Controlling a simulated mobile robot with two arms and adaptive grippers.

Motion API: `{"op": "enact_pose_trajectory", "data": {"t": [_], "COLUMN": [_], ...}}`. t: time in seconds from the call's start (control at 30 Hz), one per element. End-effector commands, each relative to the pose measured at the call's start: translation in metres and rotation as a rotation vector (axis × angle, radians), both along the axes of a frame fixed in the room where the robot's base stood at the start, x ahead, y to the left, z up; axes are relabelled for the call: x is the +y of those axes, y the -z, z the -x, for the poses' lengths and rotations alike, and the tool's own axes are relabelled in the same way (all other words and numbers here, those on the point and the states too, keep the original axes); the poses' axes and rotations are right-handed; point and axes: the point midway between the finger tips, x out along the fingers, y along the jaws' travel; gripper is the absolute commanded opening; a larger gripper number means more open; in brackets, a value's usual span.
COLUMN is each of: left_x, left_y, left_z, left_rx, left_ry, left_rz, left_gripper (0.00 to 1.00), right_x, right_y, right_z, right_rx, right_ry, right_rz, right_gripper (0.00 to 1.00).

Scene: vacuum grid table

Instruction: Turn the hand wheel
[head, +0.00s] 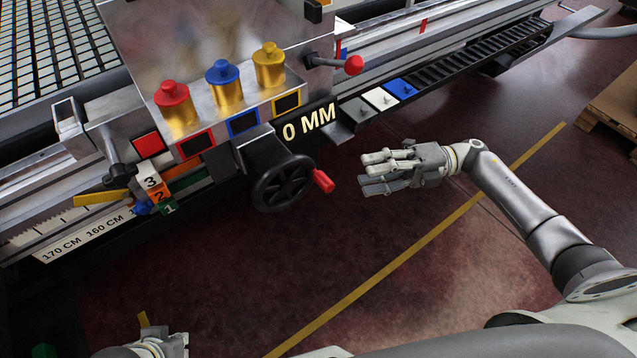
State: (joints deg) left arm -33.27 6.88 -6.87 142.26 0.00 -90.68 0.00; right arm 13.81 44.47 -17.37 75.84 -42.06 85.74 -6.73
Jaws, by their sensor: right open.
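The hand wheel (283,183) is black and spoked, mounted on the front of the machine below the "0 MM" display (309,121). Its red handle (324,181) sticks out at the wheel's right side. My right gripper (372,172) is open and empty, to the right of the red handle and apart from it, fingers pointing left. My left arm shows only in part at the bottom left edge (155,347); its fingers are too cut off to read.
Red, blue and yellow knobs (221,82) stand on the panel above the wheel. A red-tipped lever (354,65) juts right above my right gripper. A scale rail (84,240) runs at left. The floor below the wheel is open, with a yellow line (400,250).

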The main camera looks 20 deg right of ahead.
Motion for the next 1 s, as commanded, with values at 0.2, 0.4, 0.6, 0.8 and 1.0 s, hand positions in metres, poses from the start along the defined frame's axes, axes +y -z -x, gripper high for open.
{"op": "enact_pose_trajectory", "data": {"t": [0.2, 0.4, 0.6, 0.8, 1.0], "left_x": [0.000, 0.000, 0.000, 0.000, 0.000], "left_y": [-0.004, 0.000, 0.003, 0.003, 0.004], "left_z": [0.000, -0.001, -0.002, -0.003, -0.003], "left_rx": [0.000, 0.003, 0.004, 0.002, 0.002], "left_ry": [0.000, 0.000, 0.000, 0.001, 0.001], "left_rz": [0.000, 0.000, -0.001, -0.001, -0.001], "left_gripper": [0.00, 0.00, 0.00, 0.00, 0.00], "right_x": [0.037, 0.074, 0.097, 0.103, 0.103], "right_y": [-0.002, -0.003, -0.003, -0.002, -0.002], "right_z": [-0.001, -0.003, -0.005, -0.005, -0.005], "right_rx": [0.000, 0.000, 0.001, 0.002, 0.002], "right_ry": [-0.002, 0.000, 0.002, 0.004, 0.004], "right_rz": [-0.006, -0.006, -0.005, -0.003, -0.003], "right_gripper": [0.44, 0.44, 0.44, 0.44, 0.41]}}
